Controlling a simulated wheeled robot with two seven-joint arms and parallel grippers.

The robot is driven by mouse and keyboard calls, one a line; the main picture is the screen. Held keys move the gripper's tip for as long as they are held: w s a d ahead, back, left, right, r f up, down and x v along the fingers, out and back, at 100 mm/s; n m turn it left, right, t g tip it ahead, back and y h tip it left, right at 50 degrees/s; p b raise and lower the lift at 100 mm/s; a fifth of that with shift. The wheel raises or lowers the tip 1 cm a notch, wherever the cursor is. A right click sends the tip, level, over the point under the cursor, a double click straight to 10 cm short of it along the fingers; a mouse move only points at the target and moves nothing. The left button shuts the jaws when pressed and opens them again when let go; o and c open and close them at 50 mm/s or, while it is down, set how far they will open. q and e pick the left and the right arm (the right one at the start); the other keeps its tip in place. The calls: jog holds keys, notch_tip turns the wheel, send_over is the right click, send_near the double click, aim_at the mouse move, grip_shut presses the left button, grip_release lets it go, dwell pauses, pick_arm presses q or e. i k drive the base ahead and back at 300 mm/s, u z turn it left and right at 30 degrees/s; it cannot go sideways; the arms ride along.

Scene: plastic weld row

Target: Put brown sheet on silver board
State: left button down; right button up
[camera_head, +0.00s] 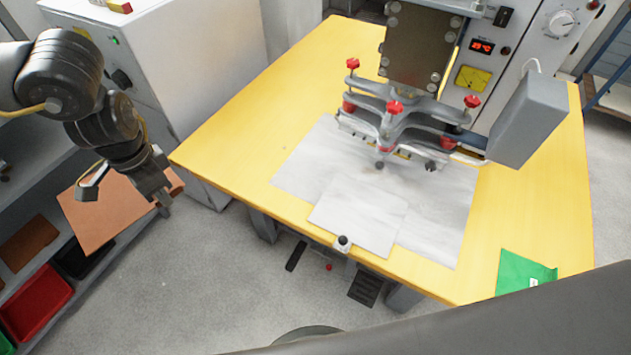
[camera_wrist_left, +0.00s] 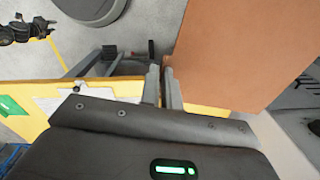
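My left gripper (camera_head: 164,203) is shut on the brown sheet (camera_head: 100,212) near its right edge. The sheet is held out flat in front of the shelf, left of the yellow table. In the left wrist view the sheet (camera_wrist_left: 240,50) runs off to the right from the fingertips (camera_wrist_left: 163,82). The silver board (camera_head: 358,216) lies on the table under the press, with a smaller panel at its front edge. The gripper is left of the board and apart from it. My right arm (camera_wrist_left: 25,31) shows small in the left wrist view; its gripper is unclear.
The yellow table (camera_head: 235,150) carries a press with red knobs (camera_head: 396,107) over the board's back part. A green item (camera_head: 523,272) lies at the front right corner. A white cabinet (camera_head: 195,70) stands behind left. The shelf holds a red tray (camera_head: 37,303) and another brown sheet (camera_head: 28,243).

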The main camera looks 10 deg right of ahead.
aim_at(361, 210)
jog(key=u, duration=0.65)
jog(key=k, duration=1.2)
jog(key=z, duration=1.2)
jog(key=i, duration=0.5)
